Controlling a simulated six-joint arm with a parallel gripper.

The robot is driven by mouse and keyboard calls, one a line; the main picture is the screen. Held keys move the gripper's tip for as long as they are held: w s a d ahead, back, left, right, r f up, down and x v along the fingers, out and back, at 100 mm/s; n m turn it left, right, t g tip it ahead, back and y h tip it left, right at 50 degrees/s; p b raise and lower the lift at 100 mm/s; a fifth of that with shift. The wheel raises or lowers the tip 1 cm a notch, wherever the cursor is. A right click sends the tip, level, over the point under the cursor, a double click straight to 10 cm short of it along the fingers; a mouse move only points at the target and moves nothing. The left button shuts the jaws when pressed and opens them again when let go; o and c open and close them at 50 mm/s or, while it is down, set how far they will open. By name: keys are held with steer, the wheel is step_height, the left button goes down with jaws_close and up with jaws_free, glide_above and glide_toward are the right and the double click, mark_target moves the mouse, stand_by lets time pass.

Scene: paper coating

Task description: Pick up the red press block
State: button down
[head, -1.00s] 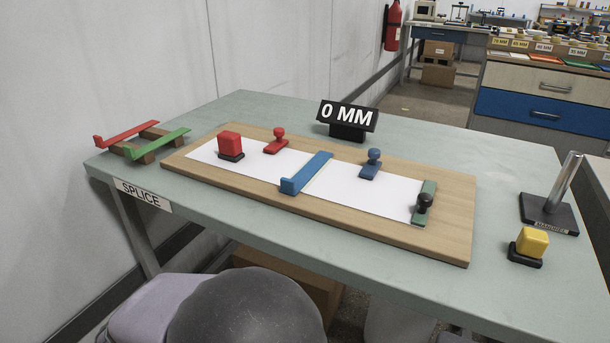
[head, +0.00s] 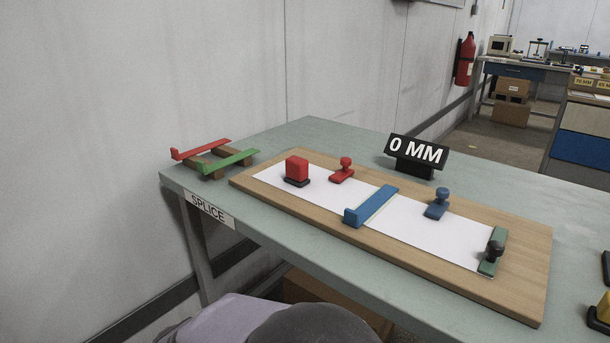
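The red press block (head: 297,168), a red cube-like body on a dark base, stands upright on the left part of the white paper (head: 330,191) on the wooden board (head: 470,271). Nothing touches it. A smaller red knobbed stamp (head: 342,170) stands just to its right. My gripper is not in view; only rounded grey parts of my own arm show at the bottom edge, apart from the block.
A blue bar (head: 372,206) lies across the paper. Red (head: 200,149) and green (head: 229,163) bars rest at the left. A "0 MM" sign (head: 416,153) stands behind.

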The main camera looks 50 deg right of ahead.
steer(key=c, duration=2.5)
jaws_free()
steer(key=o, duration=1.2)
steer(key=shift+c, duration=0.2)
